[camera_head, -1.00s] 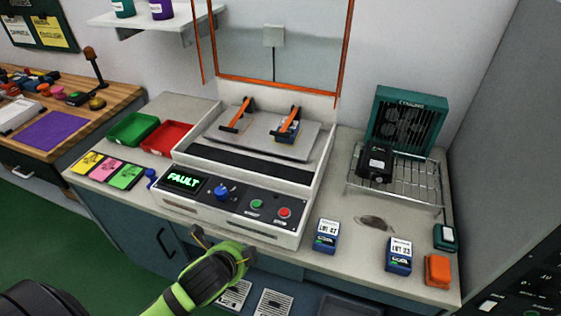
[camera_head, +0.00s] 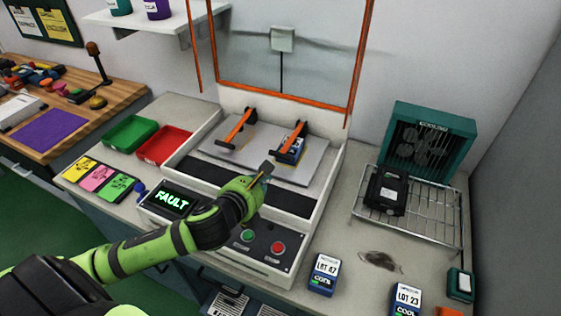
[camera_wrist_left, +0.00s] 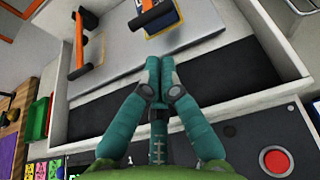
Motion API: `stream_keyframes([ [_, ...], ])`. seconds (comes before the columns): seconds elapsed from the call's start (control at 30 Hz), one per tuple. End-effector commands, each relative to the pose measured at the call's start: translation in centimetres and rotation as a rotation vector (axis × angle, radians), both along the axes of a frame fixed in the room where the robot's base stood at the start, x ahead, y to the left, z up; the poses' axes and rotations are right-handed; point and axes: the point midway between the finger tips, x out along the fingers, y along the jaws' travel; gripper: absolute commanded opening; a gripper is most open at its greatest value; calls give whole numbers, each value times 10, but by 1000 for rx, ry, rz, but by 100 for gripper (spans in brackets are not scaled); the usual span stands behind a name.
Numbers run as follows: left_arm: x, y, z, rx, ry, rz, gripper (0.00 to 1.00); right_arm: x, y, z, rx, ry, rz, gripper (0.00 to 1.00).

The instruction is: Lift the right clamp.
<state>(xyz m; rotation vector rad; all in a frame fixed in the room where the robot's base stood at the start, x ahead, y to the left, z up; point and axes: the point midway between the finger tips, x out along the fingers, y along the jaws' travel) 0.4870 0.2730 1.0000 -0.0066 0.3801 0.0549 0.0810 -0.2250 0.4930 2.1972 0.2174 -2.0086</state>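The right clamp (camera_head: 291,144) is an orange bar with a dark end, lying low over a blue unit (camera_head: 291,153) on the grey plate (camera_head: 225,150) of the fault machine. Its end also shows at the top of the left wrist view (camera_wrist_left: 147,5). The left clamp (camera_head: 236,128) is a similar orange bar, with no unit visible under it; it shows in the left wrist view (camera_wrist_left: 79,45). My left gripper (camera_head: 267,168) is over the machine's dark front strip, short of the right clamp and not touching it. Its teal fingers (camera_wrist_left: 160,62) are together and empty. My right gripper is out of view.
The machine's panel shows FAULT (camera_head: 171,198) in green. An orange frame (camera_head: 285,93) with a clear pane stands above the plate. A wire rack (camera_head: 430,213) and teal fan box (camera_head: 432,122) stand to the right. Green (camera_head: 131,133) and red (camera_head: 164,145) trays sit left.

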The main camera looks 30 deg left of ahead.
Motion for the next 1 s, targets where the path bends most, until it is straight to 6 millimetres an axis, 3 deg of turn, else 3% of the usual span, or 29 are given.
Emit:
stream_keyframes([
  [0.13, 2, 0, 0, -2, 0, 2, 0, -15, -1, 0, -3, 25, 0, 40],
  [0.27, 12, 1, -4, -4, 0, 4, 0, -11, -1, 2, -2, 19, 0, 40],
  [0.53, 55, 3, -20, -5, 0, 5, 0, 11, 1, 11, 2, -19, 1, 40],
  [0.8, 86, 5, -34, -6, 1, 4, 0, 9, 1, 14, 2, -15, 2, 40],
  [1.0, 93, 5, -37, -4, 1, 1, 0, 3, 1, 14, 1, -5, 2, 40],
])
